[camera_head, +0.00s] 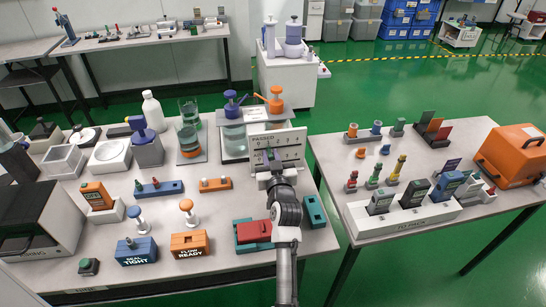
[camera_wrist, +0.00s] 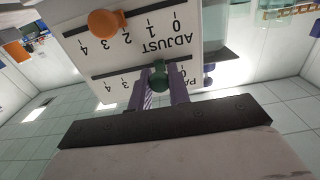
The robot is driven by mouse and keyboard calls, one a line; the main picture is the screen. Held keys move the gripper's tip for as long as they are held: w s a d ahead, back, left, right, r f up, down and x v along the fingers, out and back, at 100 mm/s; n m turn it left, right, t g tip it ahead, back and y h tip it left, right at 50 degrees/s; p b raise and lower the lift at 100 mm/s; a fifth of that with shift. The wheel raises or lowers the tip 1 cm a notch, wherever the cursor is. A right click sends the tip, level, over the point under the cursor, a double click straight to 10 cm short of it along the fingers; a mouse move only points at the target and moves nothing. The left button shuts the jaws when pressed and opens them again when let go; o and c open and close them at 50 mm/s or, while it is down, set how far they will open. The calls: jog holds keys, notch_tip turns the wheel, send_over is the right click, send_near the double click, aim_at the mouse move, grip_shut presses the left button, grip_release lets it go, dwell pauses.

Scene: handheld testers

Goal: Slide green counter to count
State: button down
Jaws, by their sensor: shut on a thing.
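The white counter board (camera_head: 292,155) stands upright on the middle table, in front of my gripper (camera_head: 270,158). In the wrist view the board (camera_wrist: 140,52) appears upside down, with PASSED and ADJUST rows of numbers from 0 to 4. The green counter (camera_wrist: 159,78) sits in the PASSED slot, at about the 1, between the purple fingers of my gripper (camera_wrist: 160,92). My gripper is shut on it, and the fingers hide the nearby numbers. The orange counter (camera_wrist: 105,23) sits in the ADJUST slot by the 3.
A red box (camera_head: 253,232) and a teal block (camera_head: 314,211) lie near my arm. A gap separates this table from the right table (camera_head: 330,150).

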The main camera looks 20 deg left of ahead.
aim_at(271, 156)
jog(key=c, duration=1.3)
grip_release()
jog(key=shift+c, duration=0.2)
notch_tip(271, 156, up, 20)
jog(key=b, duration=0.2)
